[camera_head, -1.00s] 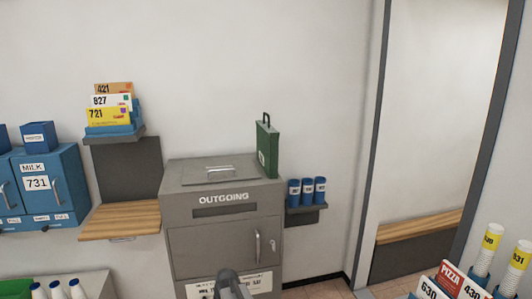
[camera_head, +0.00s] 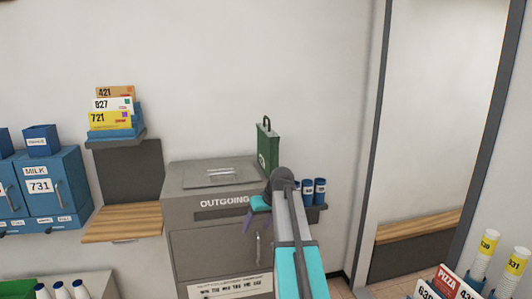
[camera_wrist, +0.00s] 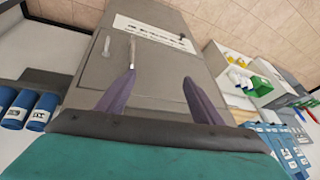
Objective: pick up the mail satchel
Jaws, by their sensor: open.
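The mail satchel looks to be the green upright case (camera_head: 268,146) with a dark top handle. It stands on the right end of the grey outgoing mailbox top in the head view, and my arm covers part of its lower side. My gripper (camera_head: 250,222) is in front of the mailbox's upper right, lower than the satchel. In the wrist view my gripper (camera_wrist: 158,88) shows two purple fingers spread apart with nothing between them. They point at the front of the mailbox (camera_wrist: 160,65). The satchel does not show in the wrist view.
The grey outgoing mailbox (camera_head: 208,250) stands against the wall. Blue cups (camera_head: 320,190) sit on a small shelf to its right, partly behind my arm. A wooden ledge (camera_head: 122,222) and blue milk box (camera_head: 50,185) are at left. A doorway frame (camera_head: 365,150) is at right.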

